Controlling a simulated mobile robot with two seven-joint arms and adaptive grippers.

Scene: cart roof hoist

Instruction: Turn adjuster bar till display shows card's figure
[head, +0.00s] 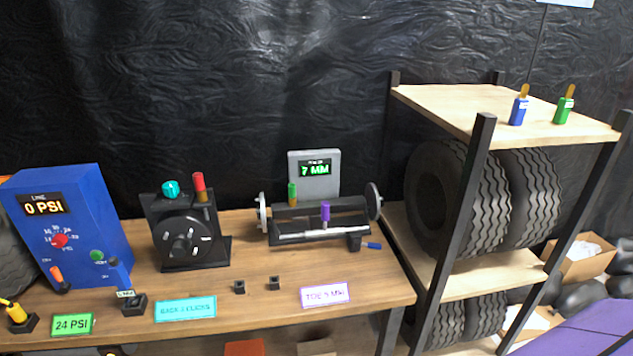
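The toe rig (318,212) stands on the wooden bench, with a small wheel at each end. Its grey display (315,168) shows 7 MM in green. A silver bar (310,236) lies along the front of the rig. A purple upright handle (325,212) stands at its middle, and a green handle (292,194) stands at the left. A small blue-tipped piece (373,246) is at the right end. The white card with purple border (325,294) lies in front; it seems to read TOE 5 MM, but the digit is small. Neither gripper is in view.
A blue box (75,225) reading 0 PSI and a black wheel fixture (186,235) stand left on the bench. Two small black blocks (257,285) sit near the front. A tyre rack (490,130) stands close at right. Bench around the card is clear.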

